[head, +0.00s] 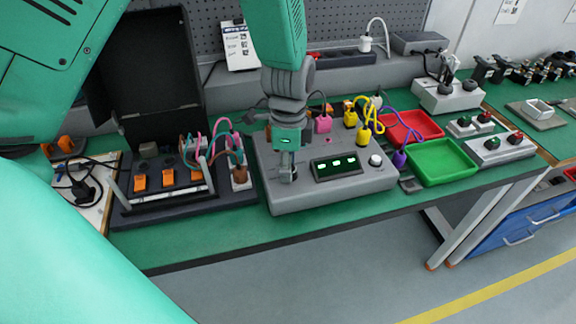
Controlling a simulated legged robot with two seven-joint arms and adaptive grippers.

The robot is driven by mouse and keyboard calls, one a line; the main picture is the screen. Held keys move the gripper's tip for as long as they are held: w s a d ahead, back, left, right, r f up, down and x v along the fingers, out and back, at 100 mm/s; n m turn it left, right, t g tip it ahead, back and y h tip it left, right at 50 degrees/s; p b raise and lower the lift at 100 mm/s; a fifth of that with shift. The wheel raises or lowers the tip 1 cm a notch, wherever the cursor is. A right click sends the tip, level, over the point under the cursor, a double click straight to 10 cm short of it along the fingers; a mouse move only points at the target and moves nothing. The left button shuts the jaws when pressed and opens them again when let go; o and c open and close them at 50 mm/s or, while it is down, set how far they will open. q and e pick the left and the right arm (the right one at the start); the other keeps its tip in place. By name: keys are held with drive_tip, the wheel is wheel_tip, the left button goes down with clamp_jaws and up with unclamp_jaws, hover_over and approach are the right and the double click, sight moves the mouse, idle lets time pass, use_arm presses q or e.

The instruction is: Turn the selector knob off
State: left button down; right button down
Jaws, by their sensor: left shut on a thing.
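A grey control box (340,192) stands on the green bench top, with a dark display panel of several lit green digits (337,166). My left gripper (287,172) points down over the left part of its top face. It is shut on the selector knob (288,178), a small dark grey knob mostly hidden by the fingers, so I cannot tell which way it points. A round white button (376,160) sits to the right of the display. My right gripper is not in view.
Pink and yellow plugs (323,123) with cables stand along the box's back edge. A black unit with orange switches (168,178) is on the left. A red tray (411,127) and a green tray (441,163) lie on the right. Bench (215,245) is clear in front.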

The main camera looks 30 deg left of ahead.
use_arm(q)
drive_tip(key=shift+w+d, duration=0.1)
drive_tip(key=shift+d, duration=0.05)
idle(0.7)
drive_tip(key=c, duration=1.2)
unclamp_jaws()
drive_tip(key=shift+w+f, duration=0.1)
drive_tip(key=shift+d, duration=0.1)
drive_tip(key=r, duration=1.2)
drive_tip(key=shift+w, duration=0.3)
